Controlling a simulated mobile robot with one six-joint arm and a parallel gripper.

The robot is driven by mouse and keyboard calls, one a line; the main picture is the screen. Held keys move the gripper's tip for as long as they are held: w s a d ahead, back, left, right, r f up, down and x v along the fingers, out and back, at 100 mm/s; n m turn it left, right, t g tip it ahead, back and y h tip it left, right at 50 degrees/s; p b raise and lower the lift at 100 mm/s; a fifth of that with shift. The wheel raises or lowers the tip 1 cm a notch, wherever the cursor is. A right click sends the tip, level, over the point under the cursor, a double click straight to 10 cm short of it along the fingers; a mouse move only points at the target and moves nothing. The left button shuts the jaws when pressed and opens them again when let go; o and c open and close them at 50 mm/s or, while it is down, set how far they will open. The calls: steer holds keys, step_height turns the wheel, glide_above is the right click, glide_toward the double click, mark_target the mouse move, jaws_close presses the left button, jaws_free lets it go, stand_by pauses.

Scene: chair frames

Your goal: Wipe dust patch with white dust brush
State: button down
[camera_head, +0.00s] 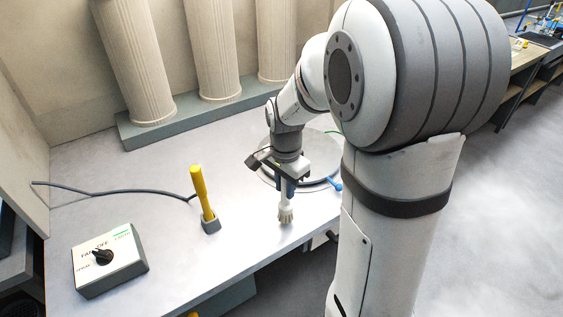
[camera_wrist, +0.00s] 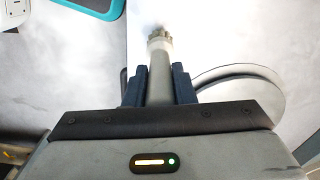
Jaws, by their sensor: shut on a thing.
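The white dust brush (camera_head: 286,214) is held upright in my gripper (camera_head: 286,183), bristles down, over the grey table (camera_head: 150,225) near its front edge. In the wrist view my gripper (camera_wrist: 159,88) has its two dark fingers shut on the pale handle of the brush (camera_wrist: 159,62), with the bristle end pointing away. A small dark smudge at the bristle tip in the wrist view may be dust; I cannot tell whether the bristles touch it. No clear dust patch shows in the head view.
A round grey plate (camera_head: 320,155) lies behind my gripper. To the left are a yellow-handled tool (camera_head: 202,190) in a dark holder, a switch box (camera_head: 108,262) and a dark cable (camera_head: 110,190). Columns (camera_head: 215,50) stand at the back.

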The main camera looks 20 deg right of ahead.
steer(key=shift+r+p, duration=1.75)
steer(key=shift+r, duration=1)
